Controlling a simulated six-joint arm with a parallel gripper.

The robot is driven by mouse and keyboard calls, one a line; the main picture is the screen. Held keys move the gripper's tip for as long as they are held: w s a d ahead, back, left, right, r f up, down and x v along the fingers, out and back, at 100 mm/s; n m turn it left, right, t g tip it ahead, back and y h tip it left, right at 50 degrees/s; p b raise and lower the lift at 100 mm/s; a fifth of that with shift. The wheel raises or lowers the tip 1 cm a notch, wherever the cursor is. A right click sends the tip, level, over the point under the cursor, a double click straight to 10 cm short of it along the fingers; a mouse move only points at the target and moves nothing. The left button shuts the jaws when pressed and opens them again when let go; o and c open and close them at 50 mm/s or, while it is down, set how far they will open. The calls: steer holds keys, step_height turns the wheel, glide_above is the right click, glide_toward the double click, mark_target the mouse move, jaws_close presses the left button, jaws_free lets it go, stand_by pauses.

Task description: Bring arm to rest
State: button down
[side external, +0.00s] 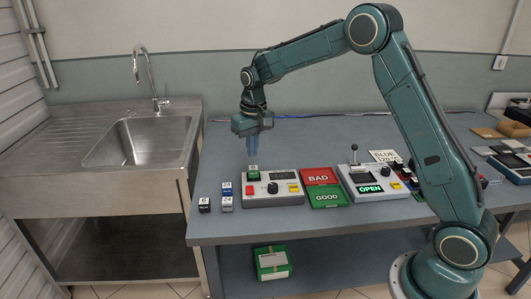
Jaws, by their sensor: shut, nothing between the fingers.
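My gripper (253,146) hangs at the end of my arm with its blue fingers pointing down, shut and empty. It is above the left end of a grey control box (287,199). A small green block with a pale top (253,173) sits on that box, just below my fingertips. There seems to be a gap between fingertips and block. The box also carries a red button, a black knob and a yellow button.
Small blocks (227,204) stand left of the box. Red BAD (320,176) and green GOOD (327,198) pads lie to its right, beside a lever box showing OPEN (370,189). A sink (140,140) stands left of the table. The table behind the boxes is largely clear.

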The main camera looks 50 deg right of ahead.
steer(key=s+a+r+n+t, duration=0.15)
steer(key=s+a+r, duration=0.25)
steer(key=s+r, duration=1.1)
steer(key=s+a+f+t, duration=0.1)
steer(key=s, duration=0.8)
steer(key=s+a+n+t, duration=0.1)
steer(key=s+t, duration=0.1)
steer(key=s, duration=0.8)
steer(key=shift+s+f, duration=0.2)
steer(key=shift+f, duration=0.2)
